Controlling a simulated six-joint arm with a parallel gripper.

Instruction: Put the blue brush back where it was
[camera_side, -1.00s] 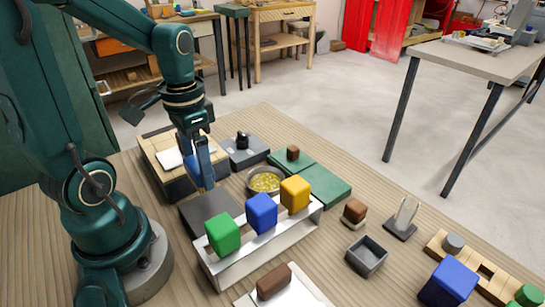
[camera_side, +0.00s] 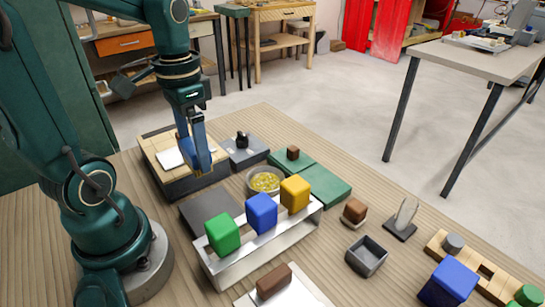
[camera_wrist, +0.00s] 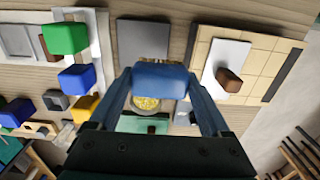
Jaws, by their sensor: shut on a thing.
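My gripper (camera_side: 199,160) is shut on a blue block-shaped thing, which I take to be the blue brush (camera_wrist: 160,76); it sits between the two fingers in the wrist view. In the side view the gripper is raised above the table, near the tiled wooden tray's right edge and behind the dark grey square pad (camera_side: 211,211). The held thing is hard to tell from the blue fingers there. The pad looks bare and also shows in the wrist view (camera_wrist: 142,42). A separate blue block (camera_side: 262,213) stands in the white rack between a green block (camera_side: 222,234) and a yellow block (camera_side: 295,193).
A bowl of yellow bits (camera_side: 265,181) stands right of my gripper. The tiled tray (camera_side: 157,157) holds a white sheet and a brown block (camera_wrist: 229,80). Green mats (camera_side: 325,186), a small grey box (camera_side: 367,256) and another blue block (camera_side: 449,283) lie to the right.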

